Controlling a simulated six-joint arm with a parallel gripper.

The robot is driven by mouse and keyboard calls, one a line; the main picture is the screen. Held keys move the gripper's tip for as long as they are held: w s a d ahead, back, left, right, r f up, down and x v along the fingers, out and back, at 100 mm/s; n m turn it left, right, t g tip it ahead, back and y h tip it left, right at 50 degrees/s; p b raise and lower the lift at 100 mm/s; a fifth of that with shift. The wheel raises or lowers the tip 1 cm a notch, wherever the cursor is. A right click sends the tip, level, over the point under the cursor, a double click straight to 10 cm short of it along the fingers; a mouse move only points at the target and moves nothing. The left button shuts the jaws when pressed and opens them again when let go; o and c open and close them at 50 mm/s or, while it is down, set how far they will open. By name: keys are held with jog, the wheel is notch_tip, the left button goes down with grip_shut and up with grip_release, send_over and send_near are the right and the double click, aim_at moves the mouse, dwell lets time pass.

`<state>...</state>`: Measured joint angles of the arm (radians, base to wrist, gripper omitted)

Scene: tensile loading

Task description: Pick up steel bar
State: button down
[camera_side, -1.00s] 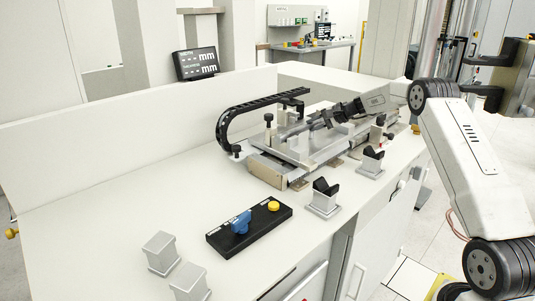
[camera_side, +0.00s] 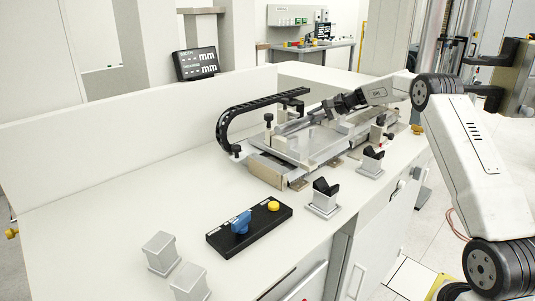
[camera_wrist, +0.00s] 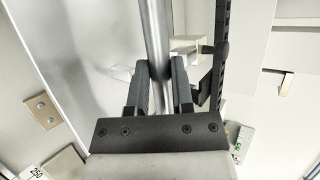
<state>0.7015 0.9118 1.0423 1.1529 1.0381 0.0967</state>
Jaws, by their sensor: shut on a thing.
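The steel bar (camera_wrist: 153,30) is a smooth grey round rod. In the wrist view it runs from the top edge down between the two dark fingers of my gripper (camera_wrist: 159,72). The fingers are shut on it, one on each side. In the side view my gripper (camera_side: 328,108) is over the measuring fixture (camera_side: 300,147) on the bench, coming in from the right. The bar is small and hard to make out there, and I cannot tell how far it is from the fixture.
A black cable chain (camera_side: 225,122) arches behind the fixture. Two posts with black V-shaped tops (camera_side: 325,190) stand in front of it. A black control box (camera_side: 248,228) and two plain grey blocks (camera_side: 161,252) are nearer. A display (camera_side: 195,64) stands behind. The bench's left side is clear.

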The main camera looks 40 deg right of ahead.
jog(key=s+a+r, duration=0.5)
jog(key=s+r, duration=0.5)
jog(key=s, duration=0.2)
jog(key=shift+s+a+r, duration=0.2)
jog(key=shift+s+a, duration=0.1)
jog(key=shift+a, duration=0.05)
jog(key=shift+s, duration=0.1)
dwell(0.8)
